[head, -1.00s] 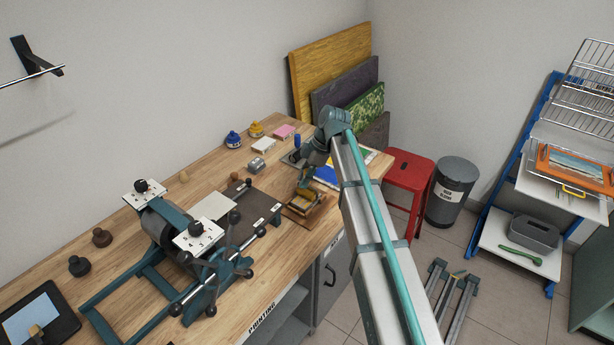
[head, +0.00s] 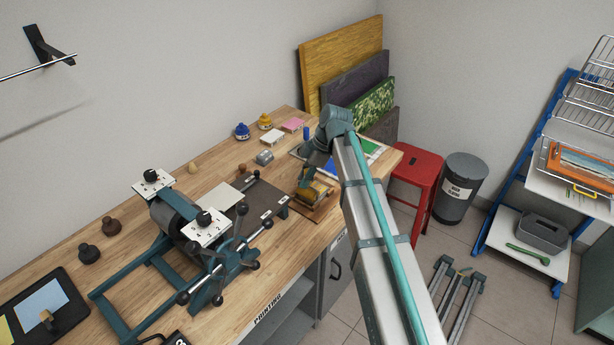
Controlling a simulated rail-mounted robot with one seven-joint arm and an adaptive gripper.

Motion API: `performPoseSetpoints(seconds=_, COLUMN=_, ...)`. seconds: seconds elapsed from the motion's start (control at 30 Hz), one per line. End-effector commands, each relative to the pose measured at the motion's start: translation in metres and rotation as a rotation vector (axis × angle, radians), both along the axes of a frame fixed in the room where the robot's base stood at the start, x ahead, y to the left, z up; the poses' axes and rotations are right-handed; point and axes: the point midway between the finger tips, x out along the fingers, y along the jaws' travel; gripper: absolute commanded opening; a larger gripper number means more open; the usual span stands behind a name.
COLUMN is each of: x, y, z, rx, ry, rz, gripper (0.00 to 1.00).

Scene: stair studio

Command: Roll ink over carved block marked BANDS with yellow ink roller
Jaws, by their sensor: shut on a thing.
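My gripper (head: 309,181) reaches down over the near part of the bench, to the right of the press. It is shut on the yellow ink roller (head: 320,190), which lies low over a brown board (head: 305,207). The carved block under the roller is mostly hidden by my gripper and the roller. I cannot read the BANDS mark, nor tell whether the roller touches the block.
The press with its spoked wheel (head: 238,250) stands close on the left. Ink slabs (head: 372,147) lie behind my arm at the bench's far end. Blue (head: 242,131) and yellow (head: 264,121) ink pots stand at the back. A red stool (head: 418,168) stands beyond the bench.

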Motion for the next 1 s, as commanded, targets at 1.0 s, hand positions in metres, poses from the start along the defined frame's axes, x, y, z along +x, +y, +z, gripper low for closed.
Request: performPoseSetpoints(seconds=1.0, x=-0.012, y=0.009, z=0.027, rx=0.0, ry=0.0, rz=0.0, gripper=0.0)
